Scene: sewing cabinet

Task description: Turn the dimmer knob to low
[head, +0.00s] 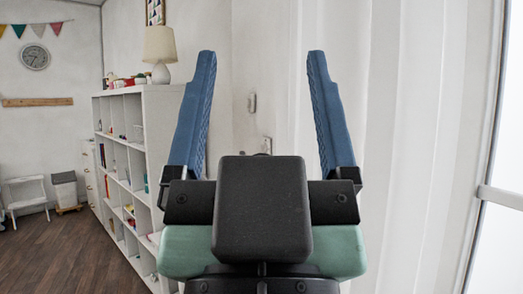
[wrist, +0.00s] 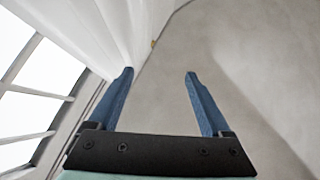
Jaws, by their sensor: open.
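My gripper (head: 261,55) is open and empty, its two blue fingers pointing up and wide apart in the head view. It also shows open in the wrist view (wrist: 159,73). Between the fingers in the head view, a small pale fitting (head: 252,103) is on the wall. Lower, a wall plate (head: 267,144) shows just above my gripper's body, partly hidden by it. I cannot tell whether either is the dimmer, and no knob or its setting can be made out. My fingers appear clear of both.
A white curtain (head: 390,150) hangs close on the right, beside a window (head: 500,225). A white cubby shelf (head: 165,105) with a lamp (head: 160,52) on top stands along the wall at left. Open wooden floor (head: 65,255) lies at far left. The wrist view shows bare wall (wrist: 230,60).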

